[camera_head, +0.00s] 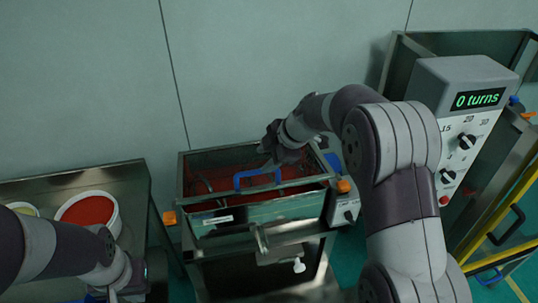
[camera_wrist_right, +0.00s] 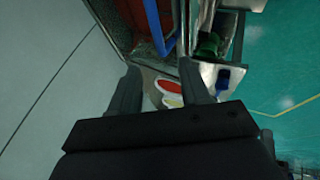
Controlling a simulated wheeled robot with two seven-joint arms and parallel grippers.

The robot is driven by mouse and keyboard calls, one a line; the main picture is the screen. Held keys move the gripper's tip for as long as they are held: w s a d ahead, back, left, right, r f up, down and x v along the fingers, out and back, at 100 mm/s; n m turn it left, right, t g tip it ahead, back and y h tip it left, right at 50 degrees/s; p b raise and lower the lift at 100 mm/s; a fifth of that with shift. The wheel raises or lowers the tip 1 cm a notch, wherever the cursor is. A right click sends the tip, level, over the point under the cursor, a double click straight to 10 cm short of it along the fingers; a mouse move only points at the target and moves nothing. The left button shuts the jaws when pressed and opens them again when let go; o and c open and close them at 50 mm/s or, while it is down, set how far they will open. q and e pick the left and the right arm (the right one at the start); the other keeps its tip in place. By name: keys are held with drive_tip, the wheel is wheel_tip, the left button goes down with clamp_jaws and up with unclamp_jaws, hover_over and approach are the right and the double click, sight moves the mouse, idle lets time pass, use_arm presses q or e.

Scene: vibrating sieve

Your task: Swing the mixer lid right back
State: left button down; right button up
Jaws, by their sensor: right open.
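The mixer stands at the right of the head view, with a grey control box (camera_head: 462,80) that reads "0 turns". A yellow-edged frame (camera_head: 500,238) with a dark handle is at its front; I cannot tell whether this is the lid. My right gripper (camera_head: 275,150) is over the far side of the sieve, away from the mixer. Its open fingers show in the right wrist view (camera_wrist_right: 160,88), with nothing held between them. My left gripper (camera_head: 125,290) is at the lower left edge, partly cut off; its jaws are unclear.
The steel sieve box (camera_head: 265,213) holds red material and has a blue handle (camera_head: 257,178) below my right gripper. A steel table (camera_head: 130,180) at the left carries a white tub of red material (camera_head: 88,210). My right arm hides part of the mixer.

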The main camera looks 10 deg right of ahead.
sight(250, 172)
drive_tip(key=x, duration=1.1)
drive_tip(key=shift+w+a+f, duration=0.1)
drive_tip(key=shift+w+f, duration=0.1)
drive_tip(key=shift+f, duration=0.1)
clamp_jaws()
drive_tip(key=r, duration=0.1)
drive_tip(key=w+r+p, duration=0.1)
drive_tip(key=r+p, duration=0.1)
drive_tip(key=shift+w+r, duration=0.25)
drive_tip(key=shift+r, duration=0.15)
drive_tip(key=shift+w+r+p, duration=0.3)
drive_tip(key=shift+w+r, duration=0.05)
drive_tip(key=shift+r, duration=0.15)
drive_tip(key=shift+w+r+p, duration=0.7)
drive_tip(key=shift+w+r, duration=0.1)
drive_tip(key=shift+r, duration=0.2)
drive_tip(key=shift+w+r+p, duration=0.65)
drive_tip(key=shift+w+r, duration=0.1)
drive_tip(key=shift+r, duration=0.25)
